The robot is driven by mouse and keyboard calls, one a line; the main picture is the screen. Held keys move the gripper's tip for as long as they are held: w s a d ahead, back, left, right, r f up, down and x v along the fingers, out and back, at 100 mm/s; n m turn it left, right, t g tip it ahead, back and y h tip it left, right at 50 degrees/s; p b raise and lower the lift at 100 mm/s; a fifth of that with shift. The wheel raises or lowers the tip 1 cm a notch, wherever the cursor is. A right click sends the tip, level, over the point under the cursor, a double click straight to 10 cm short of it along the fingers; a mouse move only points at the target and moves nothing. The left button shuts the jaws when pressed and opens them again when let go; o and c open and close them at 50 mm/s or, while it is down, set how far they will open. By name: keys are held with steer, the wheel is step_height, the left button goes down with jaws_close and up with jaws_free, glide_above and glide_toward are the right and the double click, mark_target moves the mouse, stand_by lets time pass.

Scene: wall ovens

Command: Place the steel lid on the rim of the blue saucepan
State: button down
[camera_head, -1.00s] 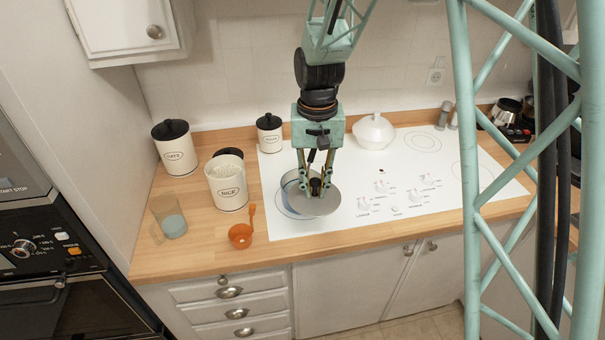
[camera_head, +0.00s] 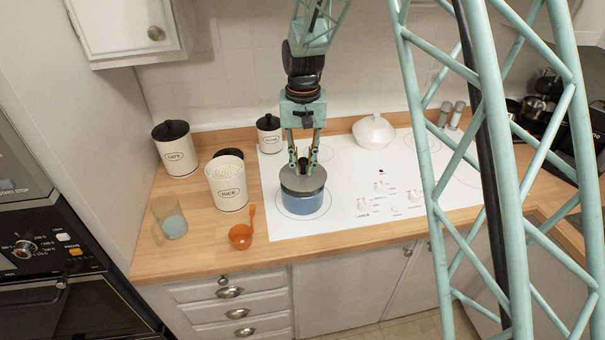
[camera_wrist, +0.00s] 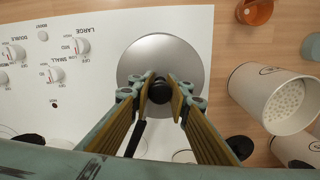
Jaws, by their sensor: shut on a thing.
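The blue saucepan (camera_head: 304,203) stands on the front left burner of the white cooktop. The steel lid (camera_head: 291,180) is over its top in the head view; a thin gap or contact at the rim cannot be told apart. In the wrist view the lid (camera_wrist: 160,55) is a round grey disc that hides the pan beneath it. My gripper (camera_head: 303,170) is above the pan, pointing down, shut on the lid's dark knob (camera_wrist: 160,91).
A rice canister (camera_head: 228,190), an orange cup (camera_head: 241,236) and a glass (camera_head: 170,220) stand left of the cooktop. A white lidded dish (camera_head: 373,132) is behind right. Control knobs (camera_head: 382,187) lie right of the pan.

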mark_target(302, 174)
steer(key=shift+w+a, duration=0.1)
steer(key=shift+w, duration=0.3)
steer(key=shift+f, duration=1.75)
steer(key=shift+f, duration=0.2)
steer(key=c, duration=2.5)
jaws_free()
steer(key=shift+o, duration=0.2)
steer(key=shift+r, duration=0.15)
steer(key=shift+r, duration=2.05)
steer(key=shift+s, duration=0.1)
